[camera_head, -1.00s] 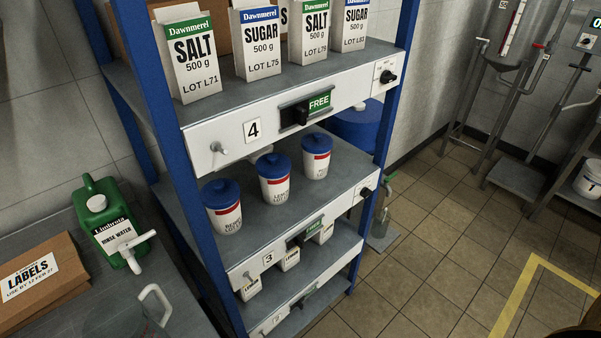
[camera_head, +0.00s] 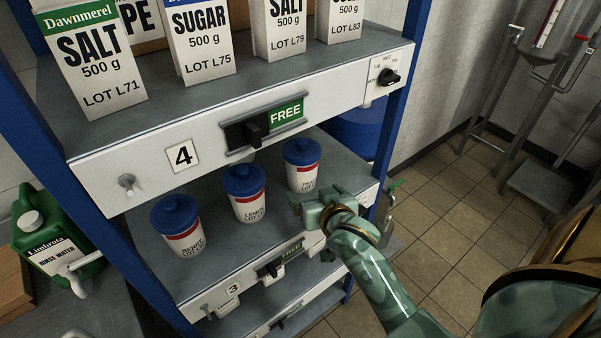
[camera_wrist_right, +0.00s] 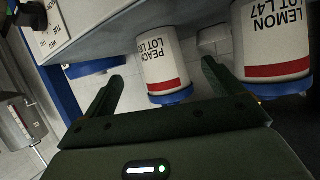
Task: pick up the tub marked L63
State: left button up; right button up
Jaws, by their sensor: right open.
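Three white tubs with blue lids and red bands stand upright in a row on shelf 3. In the head view the left one is a berry tub (camera_head: 184,238), the middle a lemon tub (camera_head: 248,205), the right a peach tub (camera_head: 302,178). The wrist view shows, inverted, the peach tub (camera_wrist_right: 162,60) and the lemon tub (camera_wrist_right: 272,45), which reads L47. The peach and berry lot numbers are not clearly legible. My right gripper (camera_head: 318,203) is open at the shelf's front edge, before the peach tub. In the wrist view that tub appears between its fingers (camera_wrist_right: 164,75), ungripped. My left gripper is out of view.
Shelf 4 (camera_head: 200,108) overhangs the tubs, carrying salt and sugar cartons (camera_head: 90,60). Its front has a black slider by a green FREE sign (camera_head: 286,115). A blue post (camera_head: 405,85) stands right of the tubs. A green rinse-water jug (camera_head: 50,232) stands at left.

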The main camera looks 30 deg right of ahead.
aim_at(306, 182)
jog(key=x, duration=0.4)
jog(key=shift+f+b, duration=0.15)
jog(key=shift+b, duration=0.25)
jog(key=b+x, duration=0.1)
jog(key=x, duration=0.3)
jog(key=shift+w+b, duration=0.25)
jog(key=shift+b, duration=0.15)
jog(key=shift+w+d+f, duration=0.1)
jog(key=shift+w+d, duration=0.05)
jog(key=shift+w, duration=0.3)
jog(key=shift+s, duration=0.1)
jog(key=shift+c, duration=0.3)
jog(key=c, duration=1.3)
